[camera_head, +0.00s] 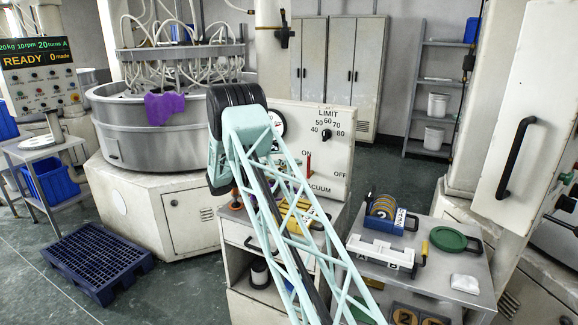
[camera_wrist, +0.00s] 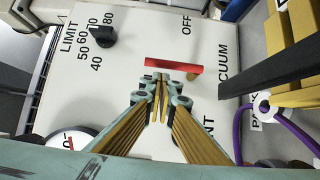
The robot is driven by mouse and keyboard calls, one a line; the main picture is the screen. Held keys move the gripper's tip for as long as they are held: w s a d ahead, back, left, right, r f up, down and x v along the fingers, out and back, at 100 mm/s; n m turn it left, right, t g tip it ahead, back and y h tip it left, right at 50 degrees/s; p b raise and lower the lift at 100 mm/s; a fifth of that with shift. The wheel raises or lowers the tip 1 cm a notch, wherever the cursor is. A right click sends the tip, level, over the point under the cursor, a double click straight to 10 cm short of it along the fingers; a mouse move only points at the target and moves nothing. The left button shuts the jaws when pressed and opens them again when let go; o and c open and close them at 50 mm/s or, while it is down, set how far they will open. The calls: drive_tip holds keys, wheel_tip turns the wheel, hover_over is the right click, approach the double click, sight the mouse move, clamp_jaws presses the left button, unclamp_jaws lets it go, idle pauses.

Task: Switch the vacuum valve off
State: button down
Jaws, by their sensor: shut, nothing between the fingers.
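The vacuum valve has a red lever (camera_wrist: 173,65) on a brass stem, on a cream panel (camera_wrist: 135,30). In the wrist view the lever lies across the picture, along the panel's upward direction. OFF is printed to one side of it and VACUUM below the stem. My gripper (camera_wrist: 162,77) is shut and empty, its fingertips close beside the lever on the side away from OFF. I cannot tell whether they touch it. In the head view the red lever (camera_head: 308,163) stands upright below the word ON; my arm hides the gripper.
A black LIMIT knob (camera_wrist: 103,37) and a round gauge (camera_wrist: 70,138) sit on the same panel. A purple cable (camera_wrist: 240,130) hangs at the wrist view's right. A metal table (camera_head: 455,265) with a white holder (camera_head: 380,252) and green disc (camera_head: 448,238) stands right of my arm.

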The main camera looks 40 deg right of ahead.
drive_tip(key=shift+s+d+f, duration=0.1)
drive_tip(key=shift+s+d, duration=0.4)
drive_tip(key=shift+s, duration=0.15)
drive_tip(key=shift+s+d+r+m+y+b, duration=0.2)
drive_tip(key=shift+s+m+y+b, duration=0.2)
drive_tip(key=shift+m+b, duration=0.35)
idle(0.4)
